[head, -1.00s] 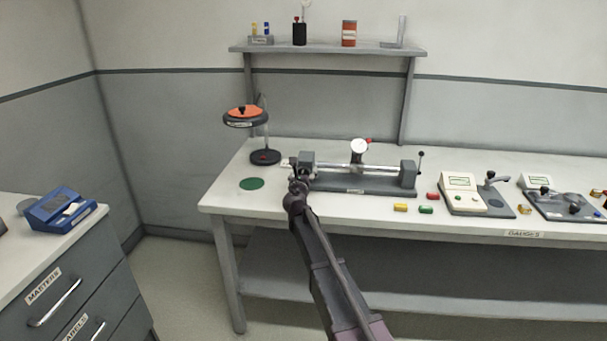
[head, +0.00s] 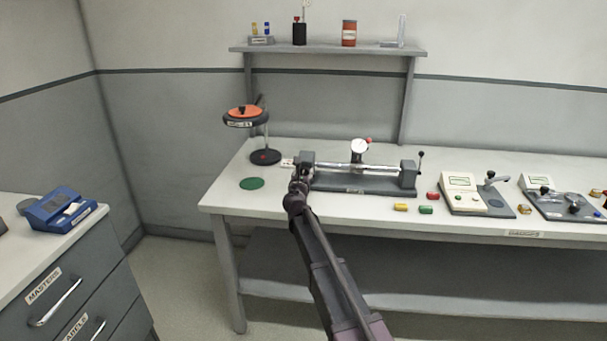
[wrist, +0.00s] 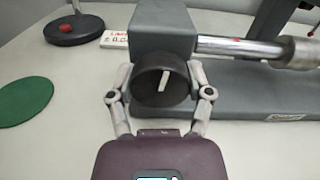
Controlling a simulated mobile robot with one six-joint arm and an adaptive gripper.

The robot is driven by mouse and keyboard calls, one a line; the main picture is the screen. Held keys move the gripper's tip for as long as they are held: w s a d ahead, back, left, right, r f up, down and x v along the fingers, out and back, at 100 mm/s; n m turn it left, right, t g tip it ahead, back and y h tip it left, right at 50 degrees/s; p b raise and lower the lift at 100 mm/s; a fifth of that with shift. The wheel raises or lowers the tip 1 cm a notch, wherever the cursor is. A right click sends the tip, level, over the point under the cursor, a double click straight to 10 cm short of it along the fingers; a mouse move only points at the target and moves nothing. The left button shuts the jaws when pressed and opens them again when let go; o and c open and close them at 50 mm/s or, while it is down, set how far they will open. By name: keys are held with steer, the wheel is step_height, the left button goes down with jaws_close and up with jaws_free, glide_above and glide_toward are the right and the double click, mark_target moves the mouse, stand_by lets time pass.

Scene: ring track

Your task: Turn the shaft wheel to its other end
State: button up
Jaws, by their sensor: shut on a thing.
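The shaft wheel (wrist: 152,90) is a dark round knob with a pale pointer mark, on the front of the grey left block (wrist: 160,27) of the bench fixture. The mark stands nearly upright, leaning a little to the right at the top. My gripper (wrist: 161,82) is shut on the wheel, one finger on its left side and one on its right. A bright metal shaft (wrist: 240,47) runs right from the block. In the head view my gripper (head: 299,185) is at the fixture's left end, and my arm hides the wheel there.
A dial gauge (head: 359,148) stands over the shaft, and a lever (head: 420,160) is at the right block. A green disc (head: 252,183) and a lamp-like stand (head: 265,157) are to the left. Colored blocks (head: 401,207) and gauges (head: 477,193) lie to the right.

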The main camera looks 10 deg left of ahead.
steer(key=m, duration=0.6)
steer(key=shift+w+m, duration=0.15)
steer(key=shift+m, duration=0.25)
steer(key=m, duration=1.2)
steer(key=shift+m, duration=0.4)
steer(key=m, duration=0.5)
steer(key=shift+m, duration=0.3)
steer(key=shift+a, duration=0.1)
steer(key=o, duration=1.1)
steer(key=shift+o, duration=0.2)
steer(key=shift+f, duration=0.1)
